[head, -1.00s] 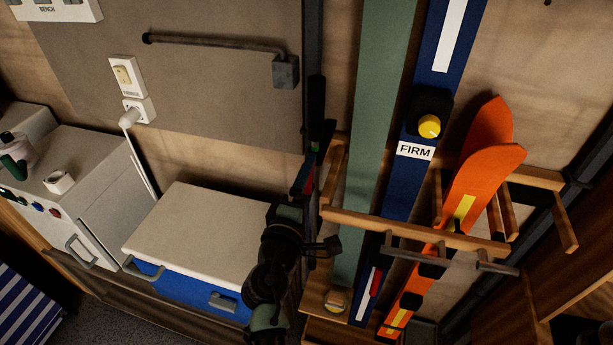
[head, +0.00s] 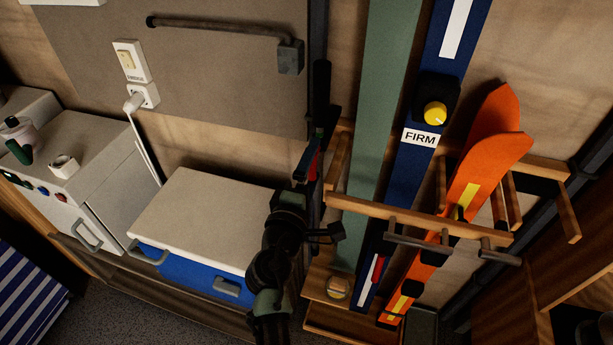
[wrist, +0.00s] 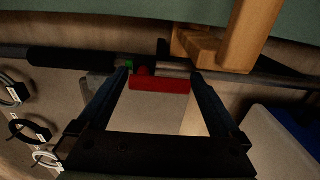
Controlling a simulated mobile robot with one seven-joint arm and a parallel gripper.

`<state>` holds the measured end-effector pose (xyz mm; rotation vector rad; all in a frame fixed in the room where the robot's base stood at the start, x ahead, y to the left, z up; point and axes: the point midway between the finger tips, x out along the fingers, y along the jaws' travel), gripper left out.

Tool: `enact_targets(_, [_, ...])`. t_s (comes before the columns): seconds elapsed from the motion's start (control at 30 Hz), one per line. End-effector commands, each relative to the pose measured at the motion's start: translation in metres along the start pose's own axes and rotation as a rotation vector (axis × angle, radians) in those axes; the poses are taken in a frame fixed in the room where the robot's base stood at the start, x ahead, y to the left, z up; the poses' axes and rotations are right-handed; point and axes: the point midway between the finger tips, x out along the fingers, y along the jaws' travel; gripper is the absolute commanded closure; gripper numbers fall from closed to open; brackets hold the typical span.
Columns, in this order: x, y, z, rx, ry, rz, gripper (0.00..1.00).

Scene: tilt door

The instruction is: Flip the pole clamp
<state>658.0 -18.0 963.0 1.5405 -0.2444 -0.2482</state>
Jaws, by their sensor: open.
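The red pole clamp (wrist: 160,83) sits on a dark pole (wrist: 70,60) that crosses the wrist view from side to side. A small green part (wrist: 126,64) shows on the pole just left of the red lever. In the head view the red clamp (head: 313,166) is small and partly hidden by my gripper. My gripper (wrist: 161,76) is open, with one finger on each side of the red lever. The fingertips reach close to the pole; I cannot tell whether they touch the clamp. In the head view my gripper (head: 308,160) is at the pole.
A wooden rack (head: 425,219) with orange skis (head: 485,165) stands right of the pole. A green board (head: 376,120) and a blue board (head: 440,60) stand behind it. A cooler (head: 205,215) is left of my arm. Cable loops (wrist: 30,130) hang left in the wrist view.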

Motion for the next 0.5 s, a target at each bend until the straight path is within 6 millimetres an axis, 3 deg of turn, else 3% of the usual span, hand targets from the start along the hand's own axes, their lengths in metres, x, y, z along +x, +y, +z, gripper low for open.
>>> enact_targets(0.17, [-0.021, -0.002, -0.001, 0.001, 0.002, -0.003, 0.0])
enact_targets(0.5, [-0.091, -0.003, -0.001, -0.001, 0.003, -0.003, 0.0])
